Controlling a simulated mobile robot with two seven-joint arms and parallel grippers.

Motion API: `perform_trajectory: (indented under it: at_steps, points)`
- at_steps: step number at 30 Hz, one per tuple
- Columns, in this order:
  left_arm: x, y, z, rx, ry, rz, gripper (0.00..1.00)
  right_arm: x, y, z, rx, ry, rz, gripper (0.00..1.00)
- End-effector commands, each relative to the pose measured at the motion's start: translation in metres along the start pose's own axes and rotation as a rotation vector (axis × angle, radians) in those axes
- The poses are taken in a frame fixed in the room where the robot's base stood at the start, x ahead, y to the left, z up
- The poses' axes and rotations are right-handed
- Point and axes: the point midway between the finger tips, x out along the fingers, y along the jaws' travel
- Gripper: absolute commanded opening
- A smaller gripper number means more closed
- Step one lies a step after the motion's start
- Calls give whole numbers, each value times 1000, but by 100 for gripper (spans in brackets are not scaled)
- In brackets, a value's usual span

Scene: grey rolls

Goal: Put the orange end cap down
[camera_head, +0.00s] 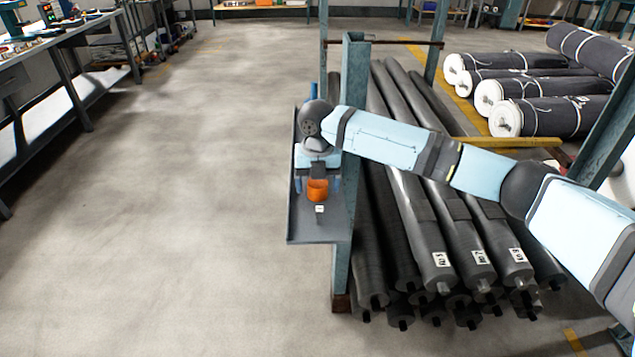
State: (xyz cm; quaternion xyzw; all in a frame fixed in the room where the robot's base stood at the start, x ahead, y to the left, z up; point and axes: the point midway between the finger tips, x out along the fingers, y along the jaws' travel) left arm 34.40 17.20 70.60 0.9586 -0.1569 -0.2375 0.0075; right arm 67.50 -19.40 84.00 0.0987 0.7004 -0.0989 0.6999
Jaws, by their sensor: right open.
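The orange end cap (317,190) sits on a narrow grey shelf (310,232) fixed beside a rack post. My right arm reaches in from the right, past the post, and ends over the shelf. My right gripper (318,178) is just above the end cap, pointing down, with its fingers open. The fingertips are small and partly hidden, so I cannot tell whether they touch the cap. A small white tag (319,209) shows just in front of the cap. My left gripper is not in view.
A green-grey post (353,120) stands right beside the shelf. Long dark rolls (410,200) are stacked in the rack to the right. Wrapped rolls (555,115) lie farther back. A workbench (60,45) stands at the left. The floor between is clear.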

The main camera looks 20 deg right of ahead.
Motion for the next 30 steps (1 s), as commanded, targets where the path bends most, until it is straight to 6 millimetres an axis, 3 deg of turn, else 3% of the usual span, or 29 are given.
perform_trajectory:
  at_steps: [5,12,18,23,30]
  points:
    - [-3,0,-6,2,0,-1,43,-22,0,1,0,-2,2,76]
    - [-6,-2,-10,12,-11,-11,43,-74,0,1,-1,-2,2,76]
    - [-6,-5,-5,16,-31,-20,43,-107,0,0,0,-1,1,76]
    - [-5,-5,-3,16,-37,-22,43,-119,0,0,0,0,1,76]
    - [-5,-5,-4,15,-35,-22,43,-121,0,0,0,0,1,76]
